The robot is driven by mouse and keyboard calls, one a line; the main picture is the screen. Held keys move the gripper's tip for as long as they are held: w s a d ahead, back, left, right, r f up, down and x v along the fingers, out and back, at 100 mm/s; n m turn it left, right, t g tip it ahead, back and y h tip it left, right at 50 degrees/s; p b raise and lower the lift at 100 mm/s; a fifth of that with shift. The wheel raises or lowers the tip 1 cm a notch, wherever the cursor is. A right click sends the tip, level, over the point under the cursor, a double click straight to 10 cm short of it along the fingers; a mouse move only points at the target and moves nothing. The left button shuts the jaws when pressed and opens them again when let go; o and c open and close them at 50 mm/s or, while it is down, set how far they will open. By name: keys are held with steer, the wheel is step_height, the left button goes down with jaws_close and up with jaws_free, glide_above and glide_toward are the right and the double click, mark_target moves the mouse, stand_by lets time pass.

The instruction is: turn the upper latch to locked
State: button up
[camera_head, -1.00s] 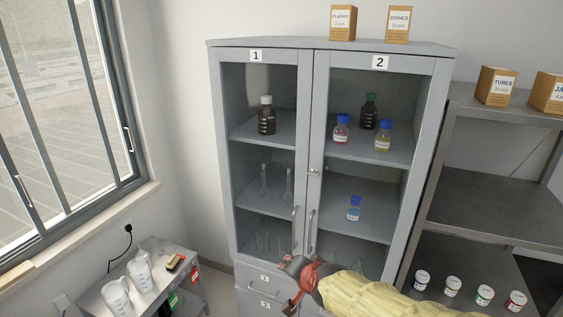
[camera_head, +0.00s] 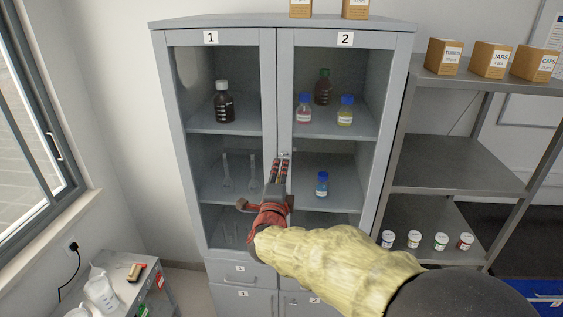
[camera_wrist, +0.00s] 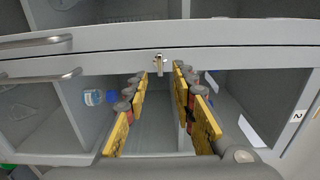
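The upper latch (camera_wrist: 159,63) is a small metal piece at the seam between the two glass doors of the grey cabinet (camera_head: 166,120). In the head view it shows only as a small bright spot (camera_head: 284,154) just beyond my fingertips. I cannot tell from its look whether it is locked. My gripper (camera_wrist: 161,70) is open and empty, with yellow-padded fingers spread apart. In the wrist view the latch lies ahead, between the two fingertips, and looks slightly beyond them. In the head view my gripper (camera_head: 281,166) covers part of the door seam below the latch.
Two door handles (camera_wrist: 36,42) (camera_wrist: 40,77) lie at the left of the wrist view. Bottles, such as a blue-capped one (camera_head: 322,184), stand behind the glass. A metal shelf (camera_head: 440,178) stands right of the cabinet, and a small table (camera_head: 135,290) at lower left.

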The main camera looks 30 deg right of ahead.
mark_target(287, 153)
steer(key=x, duration=0.6)
steer(key=shift+d+p, duration=0.2)
steer(key=shift+p, duration=0.1)
steer(key=shift+c, duration=1.2)
steer(key=c, duration=0.4)
jaws_close()
